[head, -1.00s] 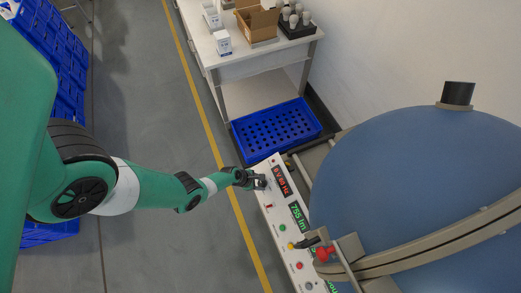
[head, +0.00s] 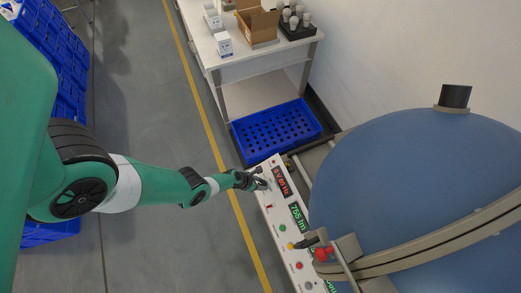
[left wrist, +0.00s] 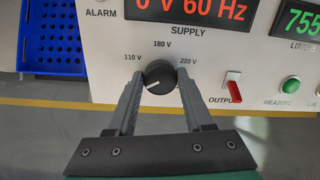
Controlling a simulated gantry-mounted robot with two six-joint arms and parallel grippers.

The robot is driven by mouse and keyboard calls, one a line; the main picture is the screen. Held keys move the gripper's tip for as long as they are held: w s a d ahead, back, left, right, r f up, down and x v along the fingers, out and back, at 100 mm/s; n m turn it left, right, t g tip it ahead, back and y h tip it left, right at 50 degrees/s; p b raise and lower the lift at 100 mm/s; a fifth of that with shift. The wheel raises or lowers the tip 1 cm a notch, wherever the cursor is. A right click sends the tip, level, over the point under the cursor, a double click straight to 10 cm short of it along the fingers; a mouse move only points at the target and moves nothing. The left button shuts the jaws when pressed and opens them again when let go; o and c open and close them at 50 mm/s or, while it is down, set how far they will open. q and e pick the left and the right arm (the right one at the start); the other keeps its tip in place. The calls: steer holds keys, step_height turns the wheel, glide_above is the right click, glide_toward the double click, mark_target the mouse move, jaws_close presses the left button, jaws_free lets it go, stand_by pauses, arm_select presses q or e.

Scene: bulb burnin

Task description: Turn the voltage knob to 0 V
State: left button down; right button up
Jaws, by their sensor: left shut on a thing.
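The round black voltage knob (left wrist: 159,77) sits on the white panel in the left wrist view, with marks 110 V, 180 V and 220 V around it. Its white pointer line points to the lower left, below the 110 V mark. My left gripper (left wrist: 160,84) is shut on the knob, one finger on each side. In the head view my left gripper (head: 262,184) is at the panel's upper end, and the knob is too small to make out. The red supply display (left wrist: 195,12) reads 0 V 60 Hz, its top cut off. My right gripper is not in view.
A red output switch (left wrist: 233,90) and a green button (left wrist: 290,85) are right of the knob. A large blue sphere (head: 410,190) stands beside the panel. A blue crate (head: 240,139) lies beyond it, near a white table (head: 245,70) with boxes and bulbs.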

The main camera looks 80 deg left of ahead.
arm_select(q)
steer(key=shift+c, duration=1.5)
jaws_free()
steer(key=shift+r, duration=0.1)
steer(key=p+v, duration=1)
steer(key=v, duration=0.1)
steer(key=shift+r, duration=0.2)
steer(key=shift+s, duration=0.1)
